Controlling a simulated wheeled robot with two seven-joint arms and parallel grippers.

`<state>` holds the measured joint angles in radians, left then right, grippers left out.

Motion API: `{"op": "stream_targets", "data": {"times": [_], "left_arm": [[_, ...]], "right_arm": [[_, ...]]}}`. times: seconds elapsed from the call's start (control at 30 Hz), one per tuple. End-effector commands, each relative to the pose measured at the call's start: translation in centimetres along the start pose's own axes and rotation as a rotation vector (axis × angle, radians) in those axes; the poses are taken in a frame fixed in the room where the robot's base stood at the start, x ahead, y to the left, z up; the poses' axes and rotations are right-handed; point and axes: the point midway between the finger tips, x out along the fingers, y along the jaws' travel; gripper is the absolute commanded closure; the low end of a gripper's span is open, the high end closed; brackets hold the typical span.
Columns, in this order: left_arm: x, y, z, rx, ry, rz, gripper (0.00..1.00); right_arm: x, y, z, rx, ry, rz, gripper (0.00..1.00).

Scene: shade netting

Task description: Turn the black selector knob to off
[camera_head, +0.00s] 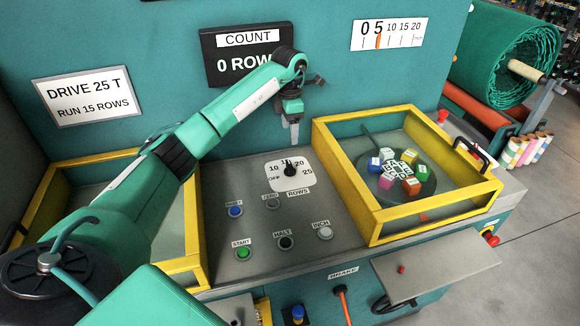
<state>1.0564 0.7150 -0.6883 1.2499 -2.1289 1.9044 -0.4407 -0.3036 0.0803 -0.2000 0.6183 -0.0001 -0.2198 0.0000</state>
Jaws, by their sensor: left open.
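The black selector knob (290,171) sits on a white dial plate (306,182) marked OFF, 10, 15 and 25, with ROWS lettered below. Its pointer looks turned upward, near the middle marks, but it is too small to read exactly. My left gripper (294,138) hangs above and just behind the dial, with its fingers pointing down and apart from the knob. It is open, and nothing shows between its fingers. My right gripper is not in view.
Yellow-framed guards stand right (376,236) and left (190,262) of the panel. Start (243,253), halt (286,242), inch (325,233), reset (236,211) and zero (272,204) buttons lie in front of the dial. A count display (222,47) hangs behind my arm.

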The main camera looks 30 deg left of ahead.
Motion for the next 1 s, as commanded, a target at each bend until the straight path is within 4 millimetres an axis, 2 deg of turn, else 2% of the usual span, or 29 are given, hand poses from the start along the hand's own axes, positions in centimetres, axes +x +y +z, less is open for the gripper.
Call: {"op": "stream_targets", "data": {"times": [0.17, 0.27, 0.7, 0.83, 1.0], "left_arm": [[1.0, 0.0, 0.0, 0.0, 0.0, -0.001, 0.31], [2.4, -0.1, 0.0, 0.0, 0.002, -0.004, 0.31], [11.2, -0.1, 0.0, -0.001, 0.001, -0.004, 0.31], [12.8, -0.1, 0.1, 0.0, -0.002, -0.003, 0.31], [13.9, 0.0, 0.0, -0.001, -0.001, 0.0, 0.31]], "right_arm": [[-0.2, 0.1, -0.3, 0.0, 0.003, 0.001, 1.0], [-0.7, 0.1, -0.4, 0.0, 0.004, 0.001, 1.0], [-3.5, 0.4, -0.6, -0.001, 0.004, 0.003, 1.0], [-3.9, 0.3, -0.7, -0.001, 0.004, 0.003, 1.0], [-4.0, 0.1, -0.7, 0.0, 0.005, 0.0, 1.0]]}}
